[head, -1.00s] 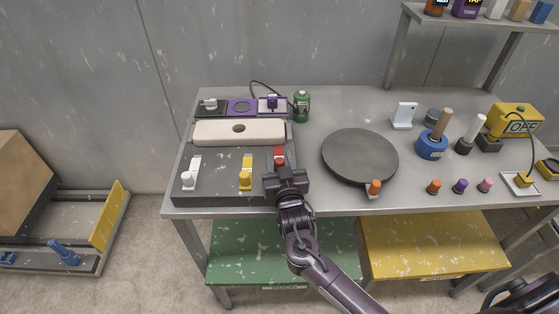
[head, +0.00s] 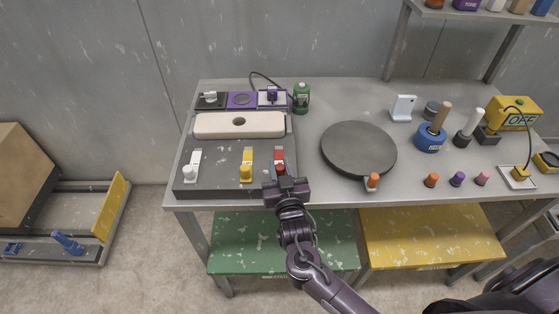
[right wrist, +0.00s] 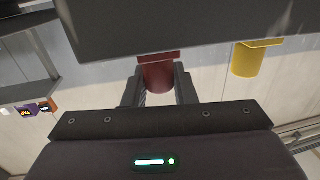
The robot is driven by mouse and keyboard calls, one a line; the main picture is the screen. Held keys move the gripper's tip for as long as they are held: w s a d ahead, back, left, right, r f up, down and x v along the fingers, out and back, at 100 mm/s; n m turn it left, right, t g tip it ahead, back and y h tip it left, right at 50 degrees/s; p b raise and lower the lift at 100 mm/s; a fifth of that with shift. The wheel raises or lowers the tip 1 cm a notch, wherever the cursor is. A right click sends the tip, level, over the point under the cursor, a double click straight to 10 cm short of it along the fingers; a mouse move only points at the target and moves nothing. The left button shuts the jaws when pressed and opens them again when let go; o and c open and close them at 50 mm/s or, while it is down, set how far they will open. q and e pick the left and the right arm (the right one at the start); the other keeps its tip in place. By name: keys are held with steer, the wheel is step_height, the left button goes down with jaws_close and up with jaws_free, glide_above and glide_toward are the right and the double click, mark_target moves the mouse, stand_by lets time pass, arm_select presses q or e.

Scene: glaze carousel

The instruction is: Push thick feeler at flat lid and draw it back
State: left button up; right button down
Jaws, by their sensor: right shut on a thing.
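A dark grey box (head: 218,191) on the left of the bench bears white (head: 194,160), yellow (head: 247,162) and red (head: 280,157) feelers, each with a knob at its front. Which one is the thick feeler I cannot tell. A cream block (head: 212,126) with a dark round hole lies behind them; a small gap separates it from the red feeler's far end. My right gripper (head: 280,178) is shut on the red feeler's knob, whose lower part shows between the fingers in the right wrist view (right wrist: 158,76). My left gripper is not in view.
A dark round turntable (head: 358,148) stands right of the box, with an orange knob (head: 373,180) at its front. A green bottle (head: 301,98) stands near the box's back right corner. Several small pegs line the bench's front right. Bare bench lies between box and turntable.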

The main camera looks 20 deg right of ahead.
steer(key=c, duration=1.5)
jaws_free()
steer(key=shift+s+a+f, duration=0.1)
steer(key=shift+f, duration=0.05)
steer(key=o, duration=0.3)
steer(key=shift+s, duration=0.15)
steer(key=shift+s, duration=0.35)
steer(key=s, duration=0.2)
steer(key=s+b, duration=0.1)
steer(key=s, duration=0.2)
steer(key=shift+s+a+b, duration=0.3)
steer(key=shift+s+a, duration=0.05)
steer(key=shift+a, duration=0.05)
steer(key=shift+s+a, duration=0.1)
steer(key=shift+s, duration=0.55)
